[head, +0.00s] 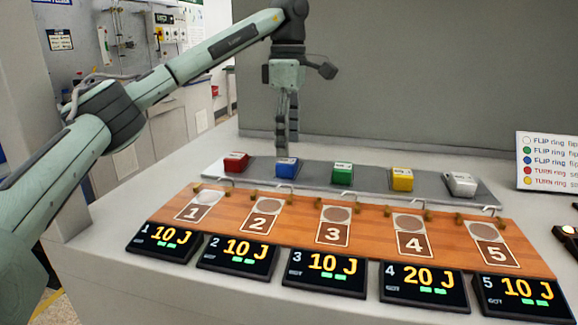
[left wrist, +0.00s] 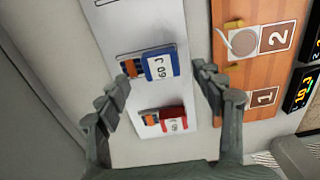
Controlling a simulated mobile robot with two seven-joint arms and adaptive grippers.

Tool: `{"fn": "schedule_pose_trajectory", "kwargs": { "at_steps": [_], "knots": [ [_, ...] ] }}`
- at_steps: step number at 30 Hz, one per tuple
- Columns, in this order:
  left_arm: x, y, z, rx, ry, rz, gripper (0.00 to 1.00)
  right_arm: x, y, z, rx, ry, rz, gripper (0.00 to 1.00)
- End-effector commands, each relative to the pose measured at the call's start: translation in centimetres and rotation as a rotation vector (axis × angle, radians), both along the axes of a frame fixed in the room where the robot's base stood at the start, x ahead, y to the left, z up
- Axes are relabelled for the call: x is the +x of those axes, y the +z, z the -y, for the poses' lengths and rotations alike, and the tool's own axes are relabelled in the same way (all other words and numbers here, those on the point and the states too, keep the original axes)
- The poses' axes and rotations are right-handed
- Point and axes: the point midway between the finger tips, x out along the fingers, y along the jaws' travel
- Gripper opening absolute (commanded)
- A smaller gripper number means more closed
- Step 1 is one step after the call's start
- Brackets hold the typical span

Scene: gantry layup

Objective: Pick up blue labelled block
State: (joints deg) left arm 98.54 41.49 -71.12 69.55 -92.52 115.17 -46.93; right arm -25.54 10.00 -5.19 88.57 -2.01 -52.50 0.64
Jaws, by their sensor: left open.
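The blue block (head: 287,168) sits on the grey strip, second from the left in the row. It also shows in the left wrist view (left wrist: 161,66), with a white label and an orange part at its left side. My left gripper (head: 287,150) points down above and slightly behind the blue block in the head view. Its fingers are apart and empty. In the left wrist view the open fingers (left wrist: 162,85) spread to either side of the blue and red blocks, with a visible gap between. My right gripper is out of view.
The grey strip (head: 315,183) also holds a red block (head: 236,162), a green block (head: 342,173), a yellow block (head: 402,180) and a white block (head: 460,185). In front lies a wooden board (head: 365,240) with numbered places and hooks, then several displays. A colour-coded sign (head: 548,162) stands at right.

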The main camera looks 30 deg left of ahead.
Motion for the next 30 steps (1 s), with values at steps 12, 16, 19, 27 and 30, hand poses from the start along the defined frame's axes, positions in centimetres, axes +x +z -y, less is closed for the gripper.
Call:
{"fn": "schedule_pose_trajectory", "kwargs": {
  "at_steps": [12, 16, 19, 27, 30],
  "knots": [
    [-0.3, -4.2, -0.2, -0.001, 0.002, -0.001, 0.67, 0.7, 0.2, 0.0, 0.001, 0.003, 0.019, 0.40],
    [-0.3, -4.2, -0.2, 0.000, 0.002, 0.000, 0.67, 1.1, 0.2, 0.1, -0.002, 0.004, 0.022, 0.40],
    [-0.3, -4.2, -0.2, 0.000, 0.002, -0.001, 0.59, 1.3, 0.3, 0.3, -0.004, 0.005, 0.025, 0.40],
    [-0.3, -4.2, -0.2, 0.000, 0.002, -0.001, 0.25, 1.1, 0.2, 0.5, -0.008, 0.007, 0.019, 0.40],
    [-0.3, -4.2, -0.2, 0.000, 0.002, -0.001, 0.13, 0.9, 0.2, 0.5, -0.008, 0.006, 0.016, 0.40]
  ]
}}
